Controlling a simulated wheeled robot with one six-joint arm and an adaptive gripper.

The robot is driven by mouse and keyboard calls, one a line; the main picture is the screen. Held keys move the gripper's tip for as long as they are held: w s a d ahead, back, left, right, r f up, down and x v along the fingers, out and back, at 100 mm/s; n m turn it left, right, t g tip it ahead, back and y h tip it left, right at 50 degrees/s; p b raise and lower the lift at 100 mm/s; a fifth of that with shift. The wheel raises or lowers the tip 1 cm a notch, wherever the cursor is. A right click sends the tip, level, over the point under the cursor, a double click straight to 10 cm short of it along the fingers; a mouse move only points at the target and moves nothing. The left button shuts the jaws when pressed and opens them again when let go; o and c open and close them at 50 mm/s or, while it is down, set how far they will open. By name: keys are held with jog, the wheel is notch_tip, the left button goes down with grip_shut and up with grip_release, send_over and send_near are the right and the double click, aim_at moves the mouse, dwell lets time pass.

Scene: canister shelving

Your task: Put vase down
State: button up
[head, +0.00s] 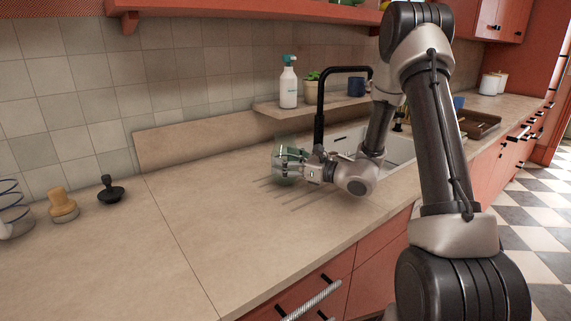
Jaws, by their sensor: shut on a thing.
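The vase (287,175) is small, pale green and see-through. The fingers hide part of the vase. The counter (215,215) lies under and around it; I cannot tell whether the vase's base touches the counter.
A sink (400,149) with a black faucet (321,105) is behind my arm. A white spray bottle (288,85), a potted plant (312,84) and a blue mug (357,86) stand on a ledge. Tampers (110,190) stand at left. The counter's middle is clear.

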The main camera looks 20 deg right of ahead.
jog(key=shift+f, duration=0.3)
jog(key=shift+f, duration=0.1)
jog(key=o, duration=1.4)
jog(key=shift+c, duration=0.2)
